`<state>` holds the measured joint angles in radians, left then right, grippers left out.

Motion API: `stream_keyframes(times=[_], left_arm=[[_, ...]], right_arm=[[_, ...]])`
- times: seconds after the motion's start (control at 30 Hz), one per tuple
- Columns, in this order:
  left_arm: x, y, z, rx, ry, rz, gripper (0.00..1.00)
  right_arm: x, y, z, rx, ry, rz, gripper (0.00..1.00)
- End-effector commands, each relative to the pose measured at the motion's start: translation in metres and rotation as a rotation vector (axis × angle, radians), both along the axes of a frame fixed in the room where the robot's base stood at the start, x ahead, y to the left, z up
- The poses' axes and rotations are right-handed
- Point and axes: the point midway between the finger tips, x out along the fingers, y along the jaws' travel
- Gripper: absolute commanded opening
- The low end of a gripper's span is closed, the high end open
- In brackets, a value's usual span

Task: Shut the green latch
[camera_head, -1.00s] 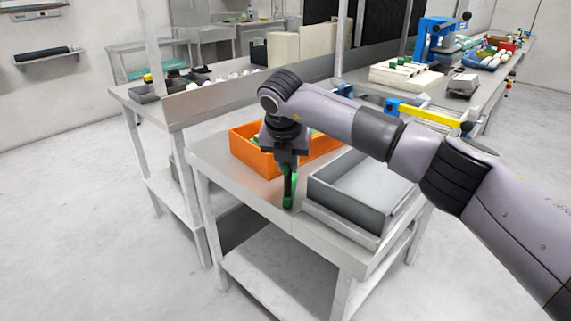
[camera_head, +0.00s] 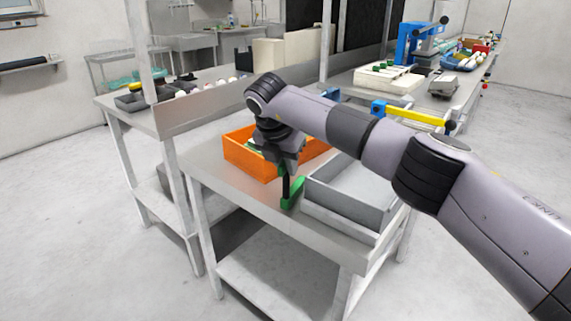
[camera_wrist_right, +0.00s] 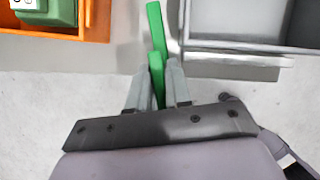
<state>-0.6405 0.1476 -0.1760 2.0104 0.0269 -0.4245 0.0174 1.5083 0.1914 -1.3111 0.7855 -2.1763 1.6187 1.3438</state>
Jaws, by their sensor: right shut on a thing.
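The green latch (camera_head: 293,192) stands at the front edge of the steel table, between the orange crate and the grey tray. My right gripper (camera_head: 285,176) reaches down onto it from above. In the right wrist view the latch shows as a green bar (camera_wrist_right: 156,32), with a lower green part between the two fingers. My right gripper (camera_wrist_right: 157,85) is shut on that part. The fingers hide some of the latch. My left gripper is in neither view.
The orange crate (camera_head: 248,160) with green items inside stands left of the latch. The grey tray (camera_head: 345,208) sits close on its right. A bare strip of table (camera_head: 225,168) lies in front of the crate. A yellow bar (camera_head: 415,115) is behind the tray.

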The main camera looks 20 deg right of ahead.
Motion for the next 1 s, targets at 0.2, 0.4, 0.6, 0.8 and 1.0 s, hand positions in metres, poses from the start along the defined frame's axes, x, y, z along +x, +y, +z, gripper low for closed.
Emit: stream_keyframes(times=[0.2, 0.4, 0.6, 0.8, 1.0], left_arm=[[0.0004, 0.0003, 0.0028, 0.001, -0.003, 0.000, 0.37], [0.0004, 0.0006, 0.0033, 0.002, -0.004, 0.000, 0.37], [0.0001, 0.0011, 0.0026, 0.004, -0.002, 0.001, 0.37], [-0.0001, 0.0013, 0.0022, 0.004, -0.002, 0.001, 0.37], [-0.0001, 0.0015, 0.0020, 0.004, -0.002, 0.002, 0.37]], right_arm=[[0.0011, 0.0000, 0.0025, -0.001, -0.006, -0.126, 0.00], [0.0010, -0.0003, 0.0022, -0.001, -0.005, -0.193, 0.00], [0.0011, -0.0006, 0.0021, -0.001, -0.005, -0.217, 0.00], [0.0011, -0.0008, 0.0021, -0.001, -0.005, -0.220, 0.00], [0.0011, -0.0009, 0.0021, 0.000, -0.006, -0.220, 0.28]])
